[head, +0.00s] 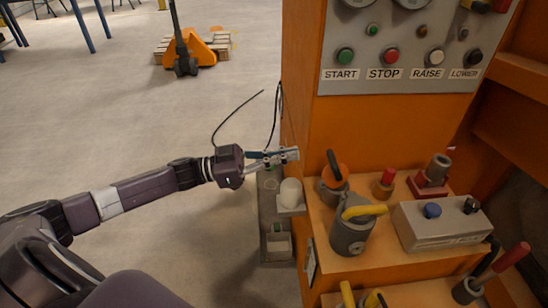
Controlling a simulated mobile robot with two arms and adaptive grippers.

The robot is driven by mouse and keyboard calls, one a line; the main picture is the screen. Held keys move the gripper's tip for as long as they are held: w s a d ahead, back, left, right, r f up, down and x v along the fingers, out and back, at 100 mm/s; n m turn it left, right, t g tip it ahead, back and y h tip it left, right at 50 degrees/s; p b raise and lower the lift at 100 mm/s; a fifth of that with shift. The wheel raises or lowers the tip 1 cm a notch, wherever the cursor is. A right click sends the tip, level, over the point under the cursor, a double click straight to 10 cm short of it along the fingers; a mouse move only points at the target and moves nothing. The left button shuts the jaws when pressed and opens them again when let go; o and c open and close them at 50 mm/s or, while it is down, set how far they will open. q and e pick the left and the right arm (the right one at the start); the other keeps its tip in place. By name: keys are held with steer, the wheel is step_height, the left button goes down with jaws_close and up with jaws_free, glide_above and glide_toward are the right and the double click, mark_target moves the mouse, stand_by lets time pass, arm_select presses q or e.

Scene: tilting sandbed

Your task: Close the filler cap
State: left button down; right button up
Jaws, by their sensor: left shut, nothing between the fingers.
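My left gripper (291,154) is shut and empty. It is in the air beside the left edge of the orange machine (305,110), above a white dome on a bracket (290,193). A grey cylindrical fitting (327,193) stands on the orange ledge, right of and below the gripper. An orange round part (339,173) with a black handle sits tilted at its top; it may be the filler cap, but I cannot tell for sure. The gripper is apart from it. My right gripper is not in view.
A grey can-like part with a yellow handle (350,235), a red-topped knob (385,182) and a grey box with a blue button (440,222) crowd the orange ledge. A button panel (405,50) is above. Open floor lies left, with an orange pallet truck (190,48) far back.

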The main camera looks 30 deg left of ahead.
mark_target(327, 171)
arm_select(q)
steer(key=w+d+f, duration=0.1)
steer(key=w+d, duration=0.3)
steer(key=d, duration=0.1)
steer(key=shift+d+f+b, duration=0.35)
steer(key=shift+d, duration=0.05)
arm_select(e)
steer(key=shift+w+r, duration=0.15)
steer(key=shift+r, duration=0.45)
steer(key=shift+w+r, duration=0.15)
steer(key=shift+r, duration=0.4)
arm_select(q)
steer(key=shift+w+d+r, duration=0.1)
